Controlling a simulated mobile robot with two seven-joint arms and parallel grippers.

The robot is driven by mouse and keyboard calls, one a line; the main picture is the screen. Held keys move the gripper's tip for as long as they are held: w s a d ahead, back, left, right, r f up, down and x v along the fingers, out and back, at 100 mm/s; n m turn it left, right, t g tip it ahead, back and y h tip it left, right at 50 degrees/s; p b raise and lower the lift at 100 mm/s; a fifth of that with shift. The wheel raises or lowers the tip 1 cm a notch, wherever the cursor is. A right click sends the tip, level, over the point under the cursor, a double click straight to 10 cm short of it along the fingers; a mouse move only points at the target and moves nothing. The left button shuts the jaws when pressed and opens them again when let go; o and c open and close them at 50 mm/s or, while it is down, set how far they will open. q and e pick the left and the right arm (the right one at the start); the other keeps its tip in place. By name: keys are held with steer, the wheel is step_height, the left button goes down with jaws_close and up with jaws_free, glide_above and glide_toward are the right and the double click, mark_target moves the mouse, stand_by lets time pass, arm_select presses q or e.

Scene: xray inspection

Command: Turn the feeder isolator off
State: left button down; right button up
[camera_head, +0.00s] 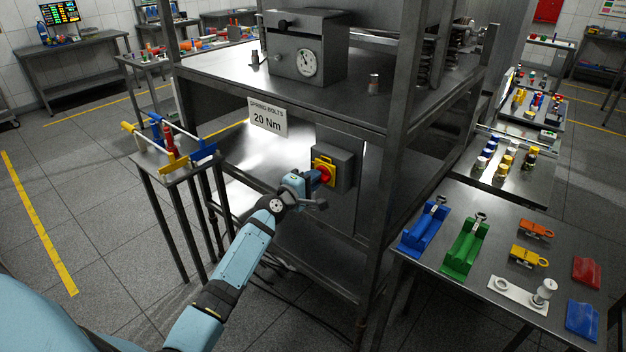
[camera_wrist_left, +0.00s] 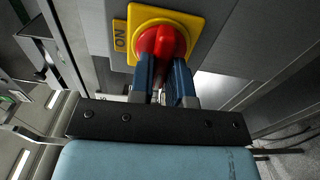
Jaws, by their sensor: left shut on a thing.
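The feeder isolator is a grey box (camera_head: 343,163) on the side of the steel bench, with a yellow plate (camera_wrist_left: 195,24) and a red rotary knob (camera_wrist_left: 163,42). A yellow "ON" label (camera_wrist_left: 121,37) is beside the plate. My left gripper (camera_head: 314,177) reaches the isolator from the front. In the left wrist view its two blue fingers (camera_wrist_left: 162,75) are shut on the red knob, one on each side. The fingers hide the knob's lower part. My right gripper is not in view.
A "20 Nm" sign (camera_head: 267,117) hangs on the bench edge above left of the isolator. A small stand (camera_head: 175,172) with coloured tools is left of my arm. A side table (camera_head: 470,283) with blocks and padlock-like items stands at right.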

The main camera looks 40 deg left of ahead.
arm_select(q)
steer(key=c, duration=1.1)
jaws_free()
steer(key=s, duration=0.4)
steer(key=s+b, duration=0.1)
steer(key=s, duration=0.4)
steer(key=s+a, duration=0.1)
steer(key=s, duration=0.3)
steer(key=shift+s+a+b, duration=0.1)
steer(key=shift+s+b, duration=0.2)
steer(key=shift+s, duration=0.1)
